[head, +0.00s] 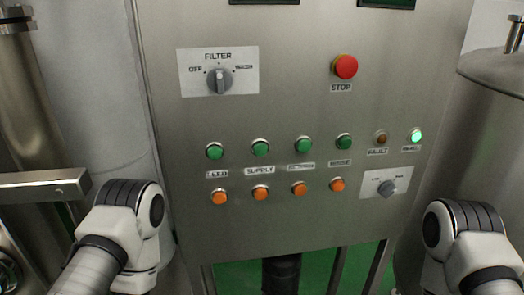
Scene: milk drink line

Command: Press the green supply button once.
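The green supply button (261,148) is on the steel control panel (290,110), in the row of green buttons, second from the left. The label "SUPPLY" (259,170) sits just below it, and an orange button (260,193) is below the label. Nothing covers the supply button. Links of my left and right arms show at the lower left and lower right, apart from the buttons. Neither gripper shows in the head view.
Other green buttons flank it: the feed one (215,151) to the left and one (303,144) to the right. A red stop button (345,67) and filter knob (219,81) are above. Steel tanks (492,110) stand beside the panel. Space before the buttons is clear.

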